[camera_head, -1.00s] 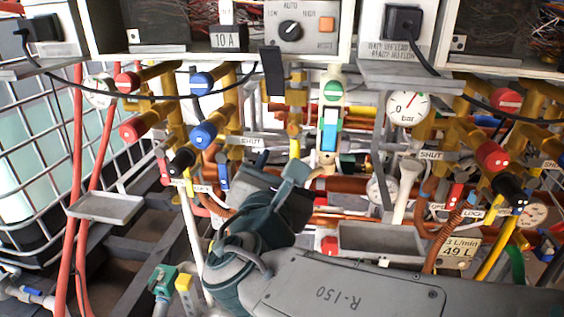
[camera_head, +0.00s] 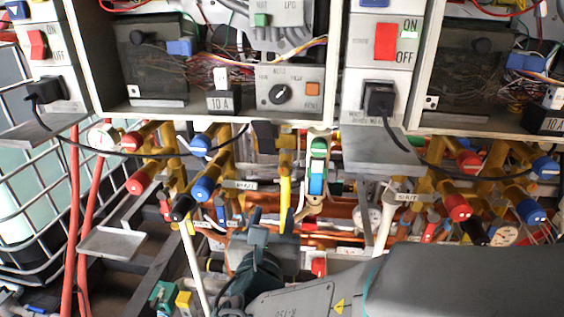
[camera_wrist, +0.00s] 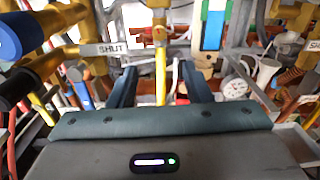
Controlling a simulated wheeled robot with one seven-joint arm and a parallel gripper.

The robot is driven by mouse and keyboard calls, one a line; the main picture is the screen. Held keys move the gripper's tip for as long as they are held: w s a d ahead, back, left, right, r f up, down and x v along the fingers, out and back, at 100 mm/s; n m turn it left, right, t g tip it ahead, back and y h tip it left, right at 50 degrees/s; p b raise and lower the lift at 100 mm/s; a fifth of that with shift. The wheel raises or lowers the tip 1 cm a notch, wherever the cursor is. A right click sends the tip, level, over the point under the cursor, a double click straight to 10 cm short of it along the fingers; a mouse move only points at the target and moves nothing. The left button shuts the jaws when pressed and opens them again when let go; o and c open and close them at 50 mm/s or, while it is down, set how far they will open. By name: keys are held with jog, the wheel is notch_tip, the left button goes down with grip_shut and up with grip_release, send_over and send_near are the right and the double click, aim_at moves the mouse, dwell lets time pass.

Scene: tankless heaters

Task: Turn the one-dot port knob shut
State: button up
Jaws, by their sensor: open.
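Under the left heater, a red knob (camera_head: 137,184), a blue knob (camera_head: 203,188) and a black knob (camera_head: 182,208) stick out on brass valves. Under the right heater are another red knob (camera_head: 456,207), a blue knob (camera_head: 531,212) and a black knob (camera_head: 473,233). Some carry white marks, too small for me to tell which has one dot. My gripper (camera_head: 272,232) is open and empty, low between the two groups. In the wrist view, my gripper (camera_wrist: 160,88) has a yellow pipe beyond its fingers. The left blue knob (camera_wrist: 17,36) is up and left of them.
A SHUT label (camera_wrist: 109,49) is left of the yellow pipe (camera_wrist: 160,72). A green-and-blue gauge (camera_head: 317,172) hangs between the heaters. Grey shelves (camera_head: 382,158) and a black cable (camera_head: 98,152) overhang the pipes. A small tray (camera_head: 112,243) and caged tank are at left.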

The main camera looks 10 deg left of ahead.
aim_at(283, 173)
jog(key=w, duration=1.3)
jog(key=shift+w+a, duration=0.3)
jog(key=shift+a, duration=0.1)
jog(key=shift+r, duration=0.1)
